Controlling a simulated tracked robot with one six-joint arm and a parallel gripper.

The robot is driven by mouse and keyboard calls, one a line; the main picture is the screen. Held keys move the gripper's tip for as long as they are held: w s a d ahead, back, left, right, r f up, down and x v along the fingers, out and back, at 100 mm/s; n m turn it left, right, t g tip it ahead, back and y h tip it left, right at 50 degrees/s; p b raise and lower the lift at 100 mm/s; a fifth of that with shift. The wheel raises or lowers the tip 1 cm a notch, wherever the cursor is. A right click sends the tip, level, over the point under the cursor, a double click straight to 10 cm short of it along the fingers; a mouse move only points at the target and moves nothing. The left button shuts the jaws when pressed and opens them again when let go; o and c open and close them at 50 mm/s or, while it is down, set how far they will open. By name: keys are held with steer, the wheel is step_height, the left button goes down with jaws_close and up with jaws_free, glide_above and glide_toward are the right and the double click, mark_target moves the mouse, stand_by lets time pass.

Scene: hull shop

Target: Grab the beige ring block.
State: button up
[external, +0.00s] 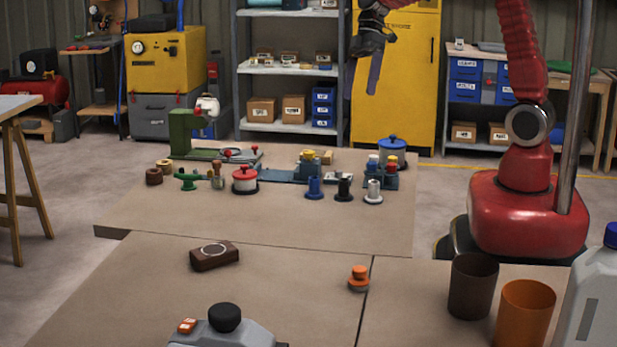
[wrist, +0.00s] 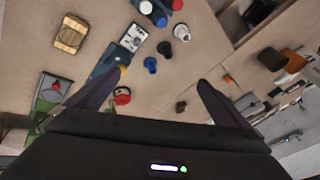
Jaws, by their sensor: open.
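The beige ring block (wrist: 71,35) shows in the wrist view at the upper left. It is a pale block with a dark ring on top, flat on the brown table. In the external view, a small beige block at the table's far side (external: 328,157), partly hidden behind other parts, appears to be the same one. My gripper (wrist: 160,77) is open and empty. Its two fingers are spread wide in the wrist view, and the block lies beyond the left fingertip, apart from it. In the external view my gripper (external: 364,84) hangs high above the table's back right.
A blue lidded pot (external: 392,151) stands at the back right of the table. A green machine (external: 186,134) stands at the back left. A red-lidded pot (external: 244,180) and several coloured posts stand mid-table. A dark brown block (external: 214,257) lies nearer, with clear room around it.

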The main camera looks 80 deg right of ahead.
steer(key=w+d+f+n+y, duration=0.4)
steer(key=w+d+f, duration=0.45)
steer(key=d, duration=0.35)
steer(key=n+t+y, duration=0.3)
steer(key=t, duration=0.1)
glide_toward(319, 151)
steer(key=shift+v, duration=1.1)
steer(key=shift+a, duration=0.1)
steer(key=x, duration=0.7)
steer(key=shift+a, duration=0.3)
steer(key=shift+w+a+f, duration=0.15)
steer(key=shift+a+f, duration=0.1)
steer(key=shift+a, duration=0.2)
steer(key=shift+x, duration=2.55)
steer(key=shift+w, duration=0.1)
